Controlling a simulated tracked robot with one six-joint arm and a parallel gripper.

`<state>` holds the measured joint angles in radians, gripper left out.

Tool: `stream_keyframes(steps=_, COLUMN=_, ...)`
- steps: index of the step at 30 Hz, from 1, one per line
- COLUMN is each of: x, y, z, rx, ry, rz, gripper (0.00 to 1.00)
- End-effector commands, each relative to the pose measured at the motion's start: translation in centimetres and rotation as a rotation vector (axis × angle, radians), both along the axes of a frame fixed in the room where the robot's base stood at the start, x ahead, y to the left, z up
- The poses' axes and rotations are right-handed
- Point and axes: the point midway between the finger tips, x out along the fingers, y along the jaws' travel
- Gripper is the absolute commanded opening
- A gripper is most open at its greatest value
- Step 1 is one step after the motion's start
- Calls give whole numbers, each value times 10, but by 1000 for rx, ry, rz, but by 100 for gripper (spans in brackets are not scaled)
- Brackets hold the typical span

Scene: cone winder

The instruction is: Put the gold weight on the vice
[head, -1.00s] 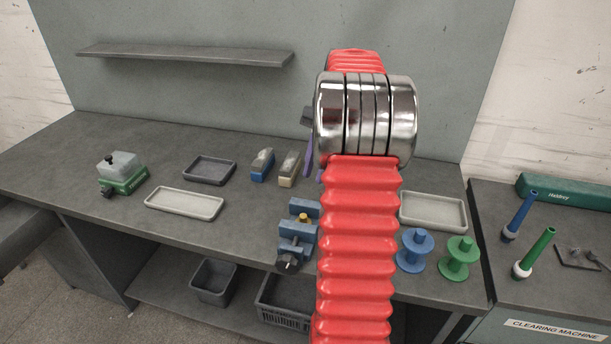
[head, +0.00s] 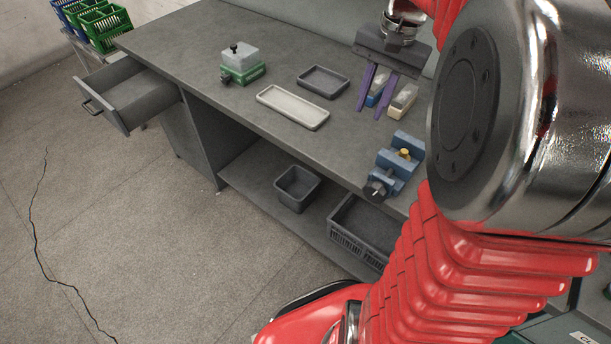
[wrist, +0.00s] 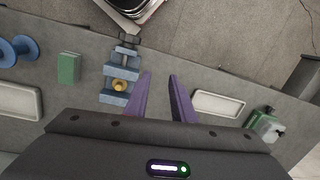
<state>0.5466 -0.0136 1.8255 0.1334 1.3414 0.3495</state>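The blue vice (head: 391,178) stands near the front edge of the grey bench. A small gold weight (head: 404,153) appears to sit on it; I cannot tell exactly how it rests. In the wrist view the vice (wrist: 120,68) lies left of my fingers, with the gold weight (wrist: 119,85) on its middle. My gripper (head: 375,111) has two purple fingers, apart and empty, above the bench on the back-left side of the vice. The fingers also show in the wrist view (wrist: 160,77), with nothing between them.
A pale tray (head: 293,108), a dark tray (head: 323,82) and a green-based device (head: 241,65) stand left of the vice. Two small blocks stand behind my fingers. An open drawer (head: 127,93) juts out at the left. A bin (head: 297,188) and a crate (head: 362,232) sit below.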

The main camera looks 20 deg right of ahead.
Motion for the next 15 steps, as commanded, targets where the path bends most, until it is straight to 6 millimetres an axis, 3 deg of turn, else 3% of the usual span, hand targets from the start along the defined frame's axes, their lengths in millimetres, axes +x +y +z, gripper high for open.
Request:
stream_keyframes(steps=3, x=-8, y=32, z=6, rx=-45, ry=-47, rz=102, gripper=23)
stream_keyframes(steps=15, x=-46, y=117, z=5, rx=-188, ry=-210, rz=436, gripper=23)
